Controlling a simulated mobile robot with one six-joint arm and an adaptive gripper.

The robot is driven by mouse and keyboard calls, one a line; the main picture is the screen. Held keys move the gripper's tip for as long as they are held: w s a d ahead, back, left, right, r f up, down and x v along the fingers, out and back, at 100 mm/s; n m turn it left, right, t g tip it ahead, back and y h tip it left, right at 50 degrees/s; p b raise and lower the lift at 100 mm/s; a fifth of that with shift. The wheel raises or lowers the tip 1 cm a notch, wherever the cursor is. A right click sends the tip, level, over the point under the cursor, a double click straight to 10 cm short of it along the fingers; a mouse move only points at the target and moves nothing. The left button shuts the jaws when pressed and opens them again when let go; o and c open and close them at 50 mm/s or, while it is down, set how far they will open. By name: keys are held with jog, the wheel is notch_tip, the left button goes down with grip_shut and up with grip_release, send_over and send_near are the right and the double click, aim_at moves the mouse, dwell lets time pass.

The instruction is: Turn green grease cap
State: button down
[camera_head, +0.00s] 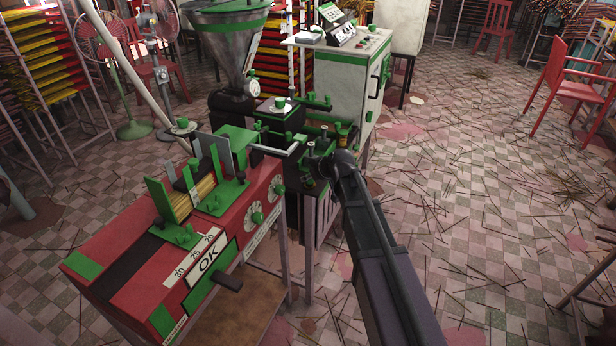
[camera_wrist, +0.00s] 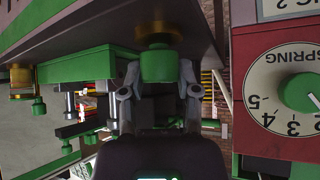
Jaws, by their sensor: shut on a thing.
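The green grease cap (camera_wrist: 158,65) shows in the wrist view as a short green cylinder under a brass collar (camera_wrist: 157,33) on a dark machine surface. My gripper (camera_wrist: 158,78) has one finger on each side of the cap and is shut on it. In the head view, my gripper (camera_head: 322,164) reaches the green-fitted extruder (camera_head: 283,122) beside the red machine. The cap cannot be made out there; my arm and the machine parts cover that spot.
A red machine (camera_head: 236,218) with dials stands at left; its SPRING dial (camera_wrist: 290,95) is close at right in the wrist view. A second green cap (camera_wrist: 39,106) is at left there. A control cabinet (camera_head: 345,80) stands behind. Sticks litter the tiled floor (camera_head: 480,200).

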jog(key=shift+m, duration=0.3)
jog(key=shift+m+t+h, duration=0.8)
jog(key=shift+m+h, duration=0.2)
jog(key=shift+m, duration=0.2)
jog(key=shift+d, duration=0.1)
jog(key=shift+c, duration=1.6)
grip_release()
jog(key=shift+w, duration=0.1)
jog(key=shift+r+m, duration=0.1)
jog(key=shift+m, duration=0.2)
